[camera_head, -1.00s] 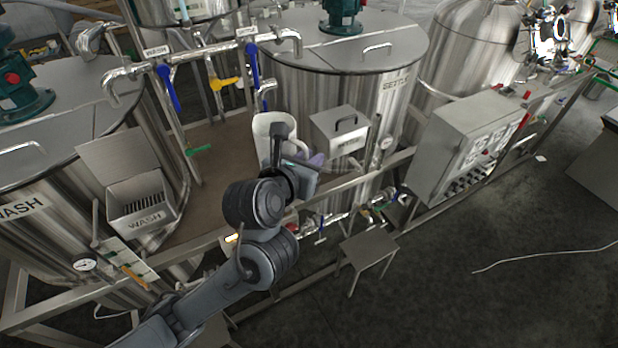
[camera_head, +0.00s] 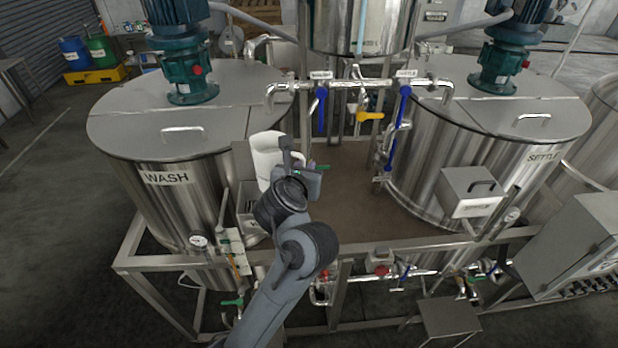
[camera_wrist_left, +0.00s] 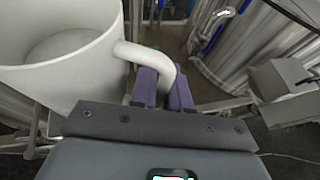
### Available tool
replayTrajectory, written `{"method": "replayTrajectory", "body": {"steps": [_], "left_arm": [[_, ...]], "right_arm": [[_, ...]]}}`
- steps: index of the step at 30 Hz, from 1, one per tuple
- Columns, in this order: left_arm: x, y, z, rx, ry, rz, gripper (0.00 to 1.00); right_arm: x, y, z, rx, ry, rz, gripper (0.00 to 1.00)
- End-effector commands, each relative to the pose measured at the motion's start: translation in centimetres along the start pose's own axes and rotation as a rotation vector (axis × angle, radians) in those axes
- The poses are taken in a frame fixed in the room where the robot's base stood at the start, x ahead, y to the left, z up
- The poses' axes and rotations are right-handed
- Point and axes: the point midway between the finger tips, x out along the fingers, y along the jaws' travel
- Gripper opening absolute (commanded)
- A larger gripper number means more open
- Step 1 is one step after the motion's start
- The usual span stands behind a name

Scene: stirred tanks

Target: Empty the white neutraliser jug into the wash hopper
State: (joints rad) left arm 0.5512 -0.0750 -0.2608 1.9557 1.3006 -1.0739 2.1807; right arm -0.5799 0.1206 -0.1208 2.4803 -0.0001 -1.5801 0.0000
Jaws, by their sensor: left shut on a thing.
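The white neutraliser jug (camera_head: 264,160) is upright, held up in front of the WASH tank. My left gripper (camera_head: 292,168) is shut on its handle. In the left wrist view, the purple fingers (camera_wrist_left: 162,90) close around the handle of the jug (camera_wrist_left: 50,75). The jug's open mouth shows a pale inside; I cannot tell how full it is. The wash hopper (camera_head: 246,210) is on the WASH tank's side, its lid (camera_head: 241,162) raised. The jug and my left arm hide much of the hopper. The jug appears above or beside the hopper's opening. My right gripper is out of view.
The WASH tank (camera_head: 165,205) stands left and the SETTLE tank (camera_head: 430,165) right. A closed settle hopper (camera_head: 472,192) is on the latter. Pipework with blue valve handles (camera_head: 404,105) stands between them. A gauge (camera_head: 199,241) and frame rail (camera_head: 400,243) are near my arm.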

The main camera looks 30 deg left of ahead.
Motion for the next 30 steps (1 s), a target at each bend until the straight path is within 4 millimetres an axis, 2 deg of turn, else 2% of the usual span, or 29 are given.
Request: {"method": "replayTrajectory", "body": {"steps": [6,14,24,26,30], "left_arm": [[1.4,0.0,0.5,-0.035,-0.001,0.086,0.00],[1.9,-0.3,0.6,-0.111,0.003,0.093,0.00],[1.4,-1.7,1.6,-0.454,0.053,-0.051,0.00],[1.7,-1.5,0.9,-0.524,0.063,-0.081,0.00],[1.7,-1.4,0.9,-0.608,0.075,-0.119,0.00]], "right_arm": [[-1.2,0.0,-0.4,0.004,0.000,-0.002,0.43],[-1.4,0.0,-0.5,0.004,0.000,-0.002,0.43],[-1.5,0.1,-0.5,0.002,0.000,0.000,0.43],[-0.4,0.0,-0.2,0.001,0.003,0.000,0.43],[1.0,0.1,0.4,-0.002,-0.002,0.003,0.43]]}}
